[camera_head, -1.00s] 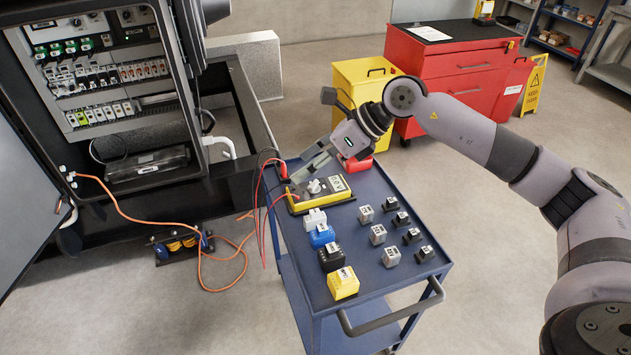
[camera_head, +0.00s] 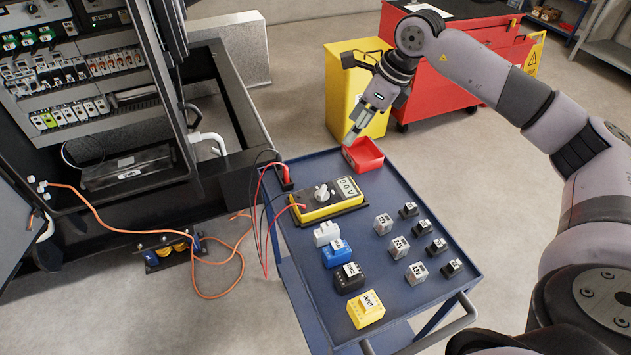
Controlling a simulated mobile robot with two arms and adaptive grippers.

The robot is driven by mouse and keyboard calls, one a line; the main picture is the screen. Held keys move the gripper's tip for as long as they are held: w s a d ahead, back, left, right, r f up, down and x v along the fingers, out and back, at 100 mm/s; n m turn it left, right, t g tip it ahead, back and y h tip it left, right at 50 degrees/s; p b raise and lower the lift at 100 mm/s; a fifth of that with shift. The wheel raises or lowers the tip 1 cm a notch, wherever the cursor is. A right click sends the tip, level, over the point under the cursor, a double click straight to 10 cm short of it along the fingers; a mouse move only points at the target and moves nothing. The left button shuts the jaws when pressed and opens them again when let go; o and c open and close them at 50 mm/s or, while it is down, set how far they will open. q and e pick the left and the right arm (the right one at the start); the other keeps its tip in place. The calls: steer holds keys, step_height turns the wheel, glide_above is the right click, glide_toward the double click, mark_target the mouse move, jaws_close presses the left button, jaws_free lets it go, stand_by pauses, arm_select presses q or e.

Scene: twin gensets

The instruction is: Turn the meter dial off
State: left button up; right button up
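The yellow meter (camera_head: 326,203) lies in a dark holder near the back left of the blue cart's top. Its pale dial knob (camera_head: 322,192) stands left of the display (camera_head: 347,188), which shows dark characters too small to read surely. The knob's exact setting is not legible. My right gripper (camera_head: 353,136) hangs above the cart's far edge, beyond the meter and clear of the dial. Its fingers point down, seen side-on, with nothing visible held; their gap cannot be judged. My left gripper is out of view.
A red tray (camera_head: 363,155) sits under my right gripper. Several blocks, including a yellow one (camera_head: 366,308), fill the front of the cart (camera_head: 409,319). Red and black leads run off its left side. An open electrical cabinet (camera_head: 75,75) stands left; a yellow bin (camera_head: 341,85) stands behind.

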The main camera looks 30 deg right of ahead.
step_height(320, 180, down, 7)
steer(key=b, duration=0.6)
steer(key=p, duration=0.3)
glide_toward(322, 190)
steer(key=x, duration=0.8)
steer(key=shift+f, duration=0.35)
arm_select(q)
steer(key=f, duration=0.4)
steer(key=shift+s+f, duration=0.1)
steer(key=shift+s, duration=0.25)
arm_select(e)
steer(key=shift+c, duration=0.4)
steer(key=c, duration=1.1)
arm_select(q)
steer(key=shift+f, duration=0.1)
